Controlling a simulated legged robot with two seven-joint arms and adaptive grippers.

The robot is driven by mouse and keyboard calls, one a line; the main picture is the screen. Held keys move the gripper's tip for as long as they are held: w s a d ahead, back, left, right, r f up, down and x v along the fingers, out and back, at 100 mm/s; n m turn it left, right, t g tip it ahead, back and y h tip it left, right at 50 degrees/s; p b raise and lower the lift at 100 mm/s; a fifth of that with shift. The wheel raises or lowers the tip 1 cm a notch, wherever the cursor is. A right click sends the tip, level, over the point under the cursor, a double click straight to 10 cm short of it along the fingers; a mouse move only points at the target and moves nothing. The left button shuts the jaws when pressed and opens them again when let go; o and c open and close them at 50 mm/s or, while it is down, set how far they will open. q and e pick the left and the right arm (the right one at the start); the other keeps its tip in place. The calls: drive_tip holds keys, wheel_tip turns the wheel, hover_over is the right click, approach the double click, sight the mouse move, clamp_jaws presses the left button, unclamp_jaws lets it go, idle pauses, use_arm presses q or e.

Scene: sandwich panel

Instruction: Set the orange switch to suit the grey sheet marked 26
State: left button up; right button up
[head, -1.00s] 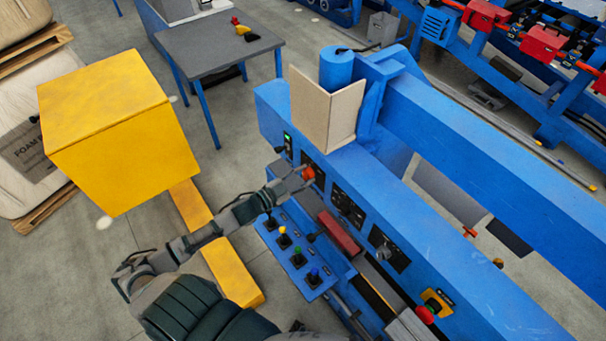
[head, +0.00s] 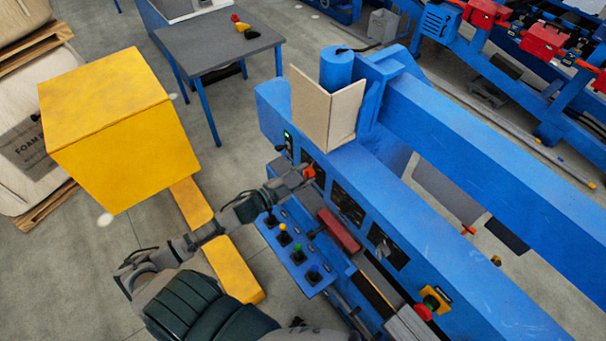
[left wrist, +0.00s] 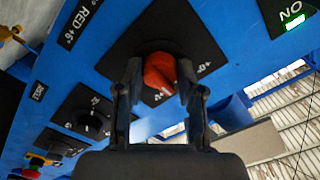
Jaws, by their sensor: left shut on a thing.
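The orange switch (left wrist: 160,74) is a rotary knob on a black plate on the blue machine's front panel. It also shows in the head view (head: 309,172), partly hidden by my gripper. My left gripper (left wrist: 160,82) is shut on the knob, one finger on each side. In the head view my left gripper (head: 302,177) reaches the panel from the left. The markings around the knob are partly covered and too small to read surely. No grey sheet marked 26 can be made out. My right gripper is not in view.
Below the panel, a blue ledge carries several small levers with coloured knobs (head: 283,238). A red bar (head: 339,231) lies right of them. A red button on yellow (head: 427,308) is farther right. A yellow box (head: 120,130) stands at left. Another black dial (left wrist: 90,121) sits beside the switch.

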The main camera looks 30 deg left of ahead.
use_arm(q)
drive_tip(key=o, duration=1.1)
drive_tip(key=shift+o, duration=0.2)
drive_tip(key=v, duration=1.2)
drive_tip(key=shift+a+f, duration=0.1)
drive_tip(key=shift+f, duration=0.05)
